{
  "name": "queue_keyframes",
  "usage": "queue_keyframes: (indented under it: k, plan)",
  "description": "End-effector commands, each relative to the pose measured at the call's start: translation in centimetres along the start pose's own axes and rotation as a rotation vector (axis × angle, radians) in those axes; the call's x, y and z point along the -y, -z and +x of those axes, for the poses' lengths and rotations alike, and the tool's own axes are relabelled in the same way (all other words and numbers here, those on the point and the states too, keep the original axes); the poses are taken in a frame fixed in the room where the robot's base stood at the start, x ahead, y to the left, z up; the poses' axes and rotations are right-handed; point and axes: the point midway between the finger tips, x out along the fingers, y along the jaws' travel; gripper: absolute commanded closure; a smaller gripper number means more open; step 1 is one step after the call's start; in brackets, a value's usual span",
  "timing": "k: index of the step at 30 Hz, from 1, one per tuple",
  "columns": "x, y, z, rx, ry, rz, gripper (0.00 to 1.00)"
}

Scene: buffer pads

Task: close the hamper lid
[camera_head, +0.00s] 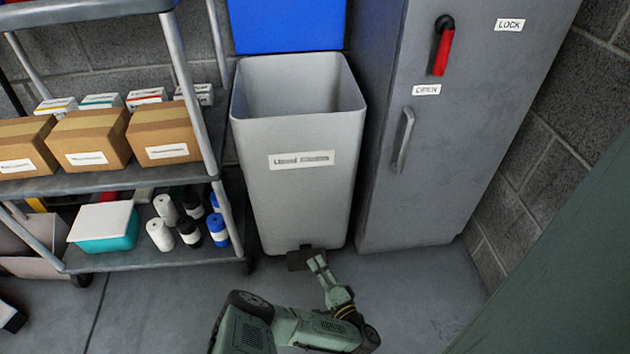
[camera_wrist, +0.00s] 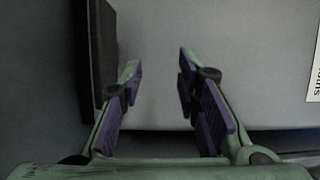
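The hamper is a tall grey bin (camera_head: 300,205) with a white label, standing between a shelf cart and a grey cabinet. Its blue lid (camera_head: 288,25) stands raised behind the open, empty-looking mouth. A dark pedal (camera_head: 299,259) sits at the bottom front of the bin. My gripper (camera_head: 316,262) is low in front of the bin, right at the pedal's right side. In the wrist view my gripper (camera_wrist: 159,72) is open with nothing between the fingers. There the bin's front (camera_wrist: 235,65) fills the background and the pedal (camera_wrist: 97,50) is beside the left finger; contact cannot be told.
The cart (camera_head: 120,262) at left holds cardboard boxes (camera_head: 88,140), rolls and a teal tub (camera_head: 104,227). The grey cabinet (camera_head: 455,120), with a red handle (camera_head: 441,50), stands close on the right. Floor (camera_head: 425,290) is clear in front of the cabinet.

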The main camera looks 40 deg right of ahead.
Motion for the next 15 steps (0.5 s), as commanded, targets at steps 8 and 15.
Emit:
queue_keyframes:
  k: [8,15]
  plan:
    - [-0.1,-0.1,-2.1,0.001,-0.004,0.002,0.70]
    - [-0.1,-0.1,-3.8,0.002,-0.004,0.002,0.70]
